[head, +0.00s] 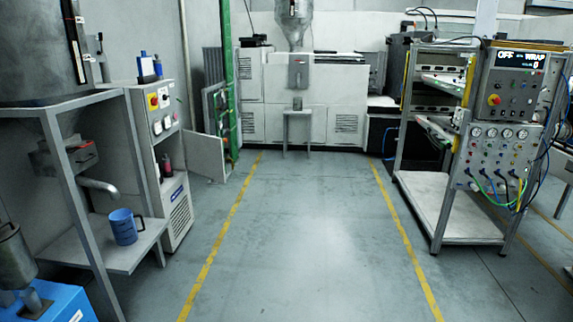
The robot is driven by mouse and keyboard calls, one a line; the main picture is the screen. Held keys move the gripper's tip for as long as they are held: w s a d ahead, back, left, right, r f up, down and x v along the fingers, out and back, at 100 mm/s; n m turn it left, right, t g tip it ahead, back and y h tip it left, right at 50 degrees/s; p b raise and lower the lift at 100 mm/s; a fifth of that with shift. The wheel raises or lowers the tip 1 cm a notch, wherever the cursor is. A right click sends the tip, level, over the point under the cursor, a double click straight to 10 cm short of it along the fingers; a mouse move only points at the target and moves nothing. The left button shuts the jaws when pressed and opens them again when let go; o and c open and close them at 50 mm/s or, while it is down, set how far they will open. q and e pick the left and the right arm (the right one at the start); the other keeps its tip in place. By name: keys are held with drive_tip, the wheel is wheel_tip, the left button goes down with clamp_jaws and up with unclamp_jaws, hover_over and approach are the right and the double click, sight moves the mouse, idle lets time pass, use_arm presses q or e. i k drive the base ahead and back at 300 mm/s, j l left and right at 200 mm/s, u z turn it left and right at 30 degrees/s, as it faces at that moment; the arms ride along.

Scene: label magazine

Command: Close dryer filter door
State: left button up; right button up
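A light grey dryer-like cabinet (178,210) stands at the left, with dials, a yellow-and-red switch and a vented lower front. A flat pale panel (206,156) stands out to the right from behind the cabinet, low near the floor. It looks like a door standing open, but I cannot tell for certain whether it is the filter door; its hinge side is hidden by the cabinet. Neither of my grippers is in view.
The floor aisle (300,230) between two yellow lines is clear. A metal stand (150,255) with a blue mug (123,226) is at the near left. A rack (470,222) with a control panel (505,150) stands right. A small stool (298,113) stands before the white machine (330,92) at the back.

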sight(204, 153)
drive_tip(key=i, duration=1.65)
drive_tip(key=i+l+u, duration=0.15)
drive_tip(key=i, duration=0.65)
drive_tip(key=i+l+u, duration=0.1)
drive_tip(key=i, duration=0.75)
drive_tip(key=i+l+u, duration=0.15)
drive_tip(key=i+u, duration=0.3)
drive_tip(key=i+l+u, duration=0.25)
drive_tip(key=u, duration=0.2)
drive_tip(key=i+l+u, duration=0.6)
drive_tip(key=l+u, duration=0.5)
drive_tip(key=l, duration=0.45)
drive_tip(key=k+l+u, duration=0.1)
drive_tip(key=l+u, duration=0.15)
drive_tip(key=l, duration=0.4)
drive_tip(key=k, duration=0.25)
